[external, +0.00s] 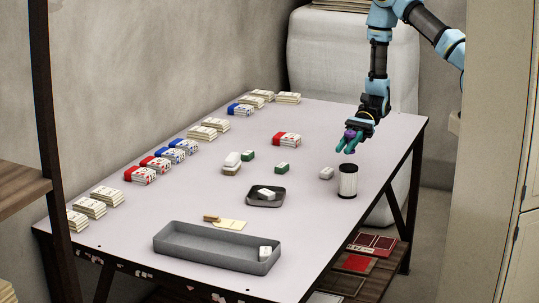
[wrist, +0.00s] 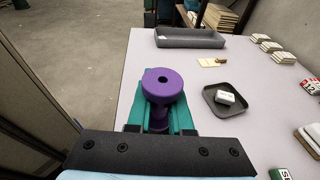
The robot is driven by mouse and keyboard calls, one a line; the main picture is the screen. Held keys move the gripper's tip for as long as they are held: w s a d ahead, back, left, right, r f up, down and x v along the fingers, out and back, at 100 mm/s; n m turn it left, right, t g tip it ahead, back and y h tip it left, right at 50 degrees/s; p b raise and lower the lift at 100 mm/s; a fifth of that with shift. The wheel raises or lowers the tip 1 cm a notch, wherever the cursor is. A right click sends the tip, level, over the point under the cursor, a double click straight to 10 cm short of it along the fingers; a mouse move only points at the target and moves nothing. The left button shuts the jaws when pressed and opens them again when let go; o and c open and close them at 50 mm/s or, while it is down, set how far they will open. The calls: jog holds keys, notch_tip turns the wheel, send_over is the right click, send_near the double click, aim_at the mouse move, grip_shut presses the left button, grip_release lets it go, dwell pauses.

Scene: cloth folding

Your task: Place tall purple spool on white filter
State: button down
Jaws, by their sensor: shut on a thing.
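The tall purple spool (external: 350,134) is held between the teal fingers of my gripper (external: 347,144), above the table. In the wrist view the spool (wrist: 162,84) shows its round flange with a centre hole, and its lower part sits between the fingers of my gripper (wrist: 160,108). The white filter (external: 348,182) is an upright cylinder with dark ends near the table's right edge. In the external view it appears just below my fingertips, apart from them; the exact depth offset is unclear. The filter is not visible in the wrist view.
A dark square dish (external: 252,202) holds a white block. A long grey tray (external: 170,246) lies at the front. Card stacks line the left side. The table (external: 330,225) is clear in front of the filter.

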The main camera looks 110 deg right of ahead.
aim_at(345, 170)
jog(key=shift+f+p, duration=0.4)
jog(key=shift+f, duration=1.65)
jog(key=shift+f, duration=0.25)
jog(key=c, duration=0.8)
grip_release()
jog(key=shift+r, duration=0.1)
jog(key=shift+r, duration=0.2)
jog(key=shift+s+d, duration=0.25)
jog(key=b+v, duration=0.4)
jog(key=v, duration=0.7)
jog(key=shift+s, duration=0.2)
